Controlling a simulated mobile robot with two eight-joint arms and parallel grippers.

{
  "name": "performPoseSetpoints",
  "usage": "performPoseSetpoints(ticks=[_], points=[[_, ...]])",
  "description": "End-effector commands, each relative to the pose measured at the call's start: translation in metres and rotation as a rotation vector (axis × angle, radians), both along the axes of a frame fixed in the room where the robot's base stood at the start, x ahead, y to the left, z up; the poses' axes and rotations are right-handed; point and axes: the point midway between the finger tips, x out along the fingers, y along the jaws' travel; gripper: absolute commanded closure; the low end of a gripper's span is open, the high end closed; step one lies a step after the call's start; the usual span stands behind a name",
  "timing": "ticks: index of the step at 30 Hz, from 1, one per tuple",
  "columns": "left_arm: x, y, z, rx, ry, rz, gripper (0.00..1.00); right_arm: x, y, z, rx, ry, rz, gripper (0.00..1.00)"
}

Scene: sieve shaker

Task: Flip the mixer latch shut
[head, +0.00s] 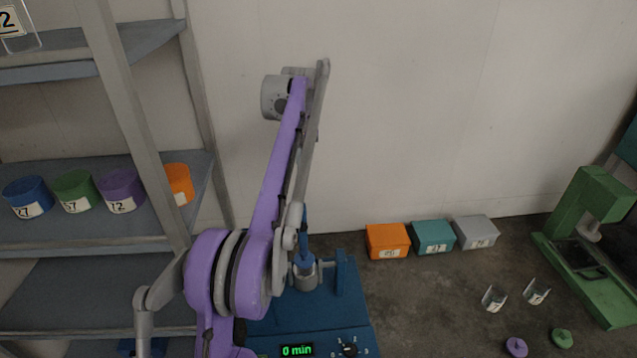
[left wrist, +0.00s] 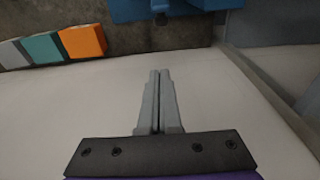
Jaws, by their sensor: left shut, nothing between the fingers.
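The blue mixer (head: 350,312) stands low at centre in the head view, with a green "0 min" display and a dial on its front. A grey cylindrical part (head: 304,275) and a blue upright post (head: 341,272) stand on its top. I cannot tell which part is the latch or how it stands; my left arm covers much of the mixer's left side. In the left wrist view my left gripper (left wrist: 160,73) is shut and empty, apart from a blue part (left wrist: 190,8) at the top edge. My right gripper is not in view.
Orange (head: 387,241), teal (head: 433,237) and grey (head: 476,232) boxes sit by the wall, right of the mixer. A shelf rack (head: 85,253) with coloured tubs stands at left. A green machine (head: 592,235) stands at right. Small holders and knobs lie near it.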

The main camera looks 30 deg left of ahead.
Motion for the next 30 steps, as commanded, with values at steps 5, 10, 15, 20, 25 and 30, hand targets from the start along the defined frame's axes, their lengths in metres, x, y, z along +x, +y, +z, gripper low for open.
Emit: performPoseSetpoints(ticks=[5,10,15,20,25,30], points=[[-0.002,0.005,-0.004,-0.002,0.010,0.011,1.00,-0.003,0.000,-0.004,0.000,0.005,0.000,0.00],[-0.001,0.006,-0.004,-0.002,0.010,0.012,1.00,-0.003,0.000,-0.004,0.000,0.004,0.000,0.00],[-0.001,0.005,-0.004,-0.003,0.009,0.011,1.00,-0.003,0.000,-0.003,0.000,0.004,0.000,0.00],[0.002,0.008,-0.011,-0.003,0.009,0.012,1.00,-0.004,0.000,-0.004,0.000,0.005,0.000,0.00],[0.010,0.016,-0.039,-0.002,0.013,0.013,1.00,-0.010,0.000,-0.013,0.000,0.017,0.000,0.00],[0.010,0.023,-0.082,-0.003,0.016,0.018,1.00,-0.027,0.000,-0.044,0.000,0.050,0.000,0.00]])
